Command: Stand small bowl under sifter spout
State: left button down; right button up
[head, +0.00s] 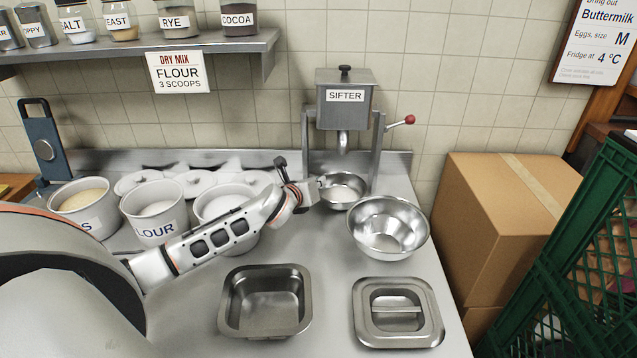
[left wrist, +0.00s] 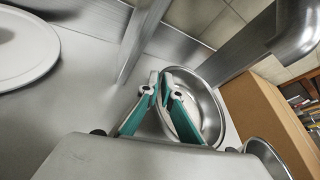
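The small steel bowl (head: 345,190) is at the back of the counter, below the spout (head: 343,143) of the grey sifter (head: 344,100) in the head view. It looks level; I cannot tell whether it touches the counter. In the left wrist view the bowl (left wrist: 208,112) lies just beyond my fingers, with the curved grey spout (left wrist: 298,28) above and to its right. My left gripper (head: 316,190) is at the bowl's left rim. Its teal fingers (left wrist: 163,85) are nearly together, pinching the rim, which they partly hide. My right gripper is out of view.
A larger steel bowl (head: 388,228) stands just in front of the small one. White ingredient tubs (head: 155,210) stand left under my arm. A cardboard box (head: 500,215) is right of the counter.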

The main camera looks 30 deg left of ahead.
pick_arm(q)
jog(key=shift+f, duration=0.1)
jog(key=c, duration=2.2)
grip_release()
jog(key=shift+c, duration=0.2)
jog(key=v, duration=1.2)
jog(key=shift+b, duration=0.35)
jog(key=shift+d, duration=0.1)
